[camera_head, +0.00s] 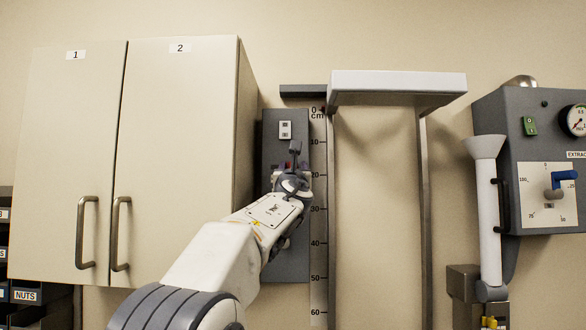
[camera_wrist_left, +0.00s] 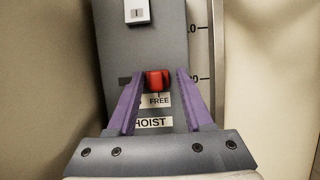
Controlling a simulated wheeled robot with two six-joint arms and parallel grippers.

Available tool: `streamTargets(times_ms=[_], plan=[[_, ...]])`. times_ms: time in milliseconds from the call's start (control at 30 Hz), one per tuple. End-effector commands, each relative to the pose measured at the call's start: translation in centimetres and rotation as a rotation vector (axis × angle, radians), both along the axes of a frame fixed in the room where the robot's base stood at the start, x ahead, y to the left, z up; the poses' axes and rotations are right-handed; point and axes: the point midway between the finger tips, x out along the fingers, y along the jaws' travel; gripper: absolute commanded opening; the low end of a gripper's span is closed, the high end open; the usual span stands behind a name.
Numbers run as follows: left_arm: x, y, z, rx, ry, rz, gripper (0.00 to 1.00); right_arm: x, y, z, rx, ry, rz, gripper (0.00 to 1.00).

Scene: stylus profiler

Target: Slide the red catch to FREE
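The red catch (camera_wrist_left: 158,80) sits on the grey hoist panel (camera_wrist_left: 170,40), directly above the FREE label (camera_wrist_left: 160,100). A dark slot (camera_wrist_left: 124,81) shows to its left, and the label on that side is mostly hidden by a finger. My left gripper (camera_wrist_left: 159,76) is open, with one purple finger on each side of the catch and a small gap visible on both sides. In the head view my left gripper (camera_head: 291,168) is in front of the grey panel (camera_head: 271,130) and mostly hides the catch. My right gripper is not in view.
A cm scale (camera_head: 318,210) runs beside the panel, next to a tall frame with a white top (camera_head: 398,82). A beige cabinet (camera_head: 180,150) stands close on the left. A grey extraction unit (camera_head: 500,110) with a blue-handled dial is at the right.

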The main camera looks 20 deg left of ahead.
Motion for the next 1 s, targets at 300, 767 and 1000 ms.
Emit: streamTargets(times_ms=[300, 767, 1000], plan=[[-0.8, -0.3, -0.6, -0.001, -0.002, -0.001, 0.5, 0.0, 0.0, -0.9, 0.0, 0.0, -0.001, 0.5], [-7.8, -3.0, -3.8, 0.001, -0.002, -0.002, 0.5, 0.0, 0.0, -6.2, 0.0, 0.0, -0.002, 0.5], [-9.1, -3.4, -4.1, -0.001, 0.0, 0.0, 0.5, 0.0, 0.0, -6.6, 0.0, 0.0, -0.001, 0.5]])
